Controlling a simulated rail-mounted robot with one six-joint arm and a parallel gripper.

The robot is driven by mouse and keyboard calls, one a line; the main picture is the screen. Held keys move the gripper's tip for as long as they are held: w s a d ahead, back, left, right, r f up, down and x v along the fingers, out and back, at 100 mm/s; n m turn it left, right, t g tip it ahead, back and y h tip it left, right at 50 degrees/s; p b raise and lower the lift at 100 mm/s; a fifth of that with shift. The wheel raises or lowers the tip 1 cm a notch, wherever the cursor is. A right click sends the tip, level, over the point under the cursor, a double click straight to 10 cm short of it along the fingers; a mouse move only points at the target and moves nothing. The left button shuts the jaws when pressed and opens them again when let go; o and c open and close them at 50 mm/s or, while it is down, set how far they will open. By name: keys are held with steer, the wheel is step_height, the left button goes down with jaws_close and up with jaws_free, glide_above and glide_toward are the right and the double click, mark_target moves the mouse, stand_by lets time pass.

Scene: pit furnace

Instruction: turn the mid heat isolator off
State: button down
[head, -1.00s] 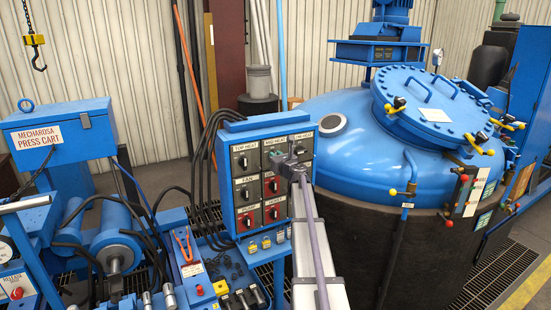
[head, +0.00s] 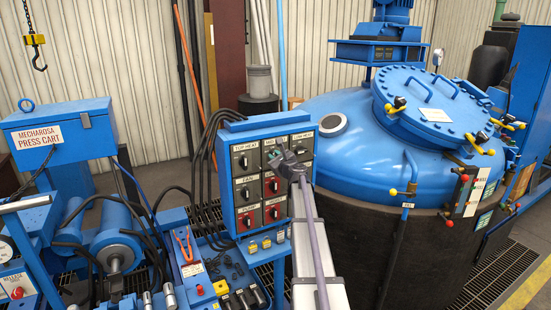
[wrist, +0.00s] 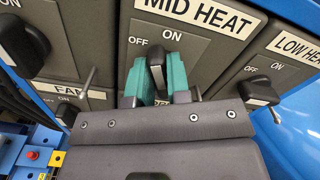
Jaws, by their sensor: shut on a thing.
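The mid heat isolator is a black rotary handle (wrist: 157,74) with a pale stripe, on a grey plate labelled MID HEAT with ON and OFF marks. In the wrist view its upper end points between the OFF and ON marks. My gripper (wrist: 162,82) has teal fingers on both sides of this handle and is shut on it. In the head view my gripper (head: 285,160) is at the upper middle of the blue switch panel (head: 228,181) and hides the mid heat handle.
The low heat handle (wrist: 258,88) is close on the right, and another switch handle (wrist: 22,45) is on the left. The fan switch (head: 245,192) is lower left. A large blue-topped furnace (head: 365,130) stands right of the panel. Black cables (head: 205,150) run along the panel's left side.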

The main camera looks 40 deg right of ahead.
steer(key=n, duration=0.6)
steer(key=shift+a+f+n, duration=0.15)
steer(key=shift+n, duration=0.15)
steer(key=n, duration=0.6)
steer(key=shift+f, duration=0.1)
stand_by(0.3)
steer(key=c, duration=1.1)
jaws_free()
steer(key=s, duration=0.3)
steer(key=s+a, duration=0.1)
steer(key=s, duration=0.3)
steer(key=s+a, duration=0.1)
steer(key=s, duration=0.2)
steer(key=shift+s, duration=0.3)
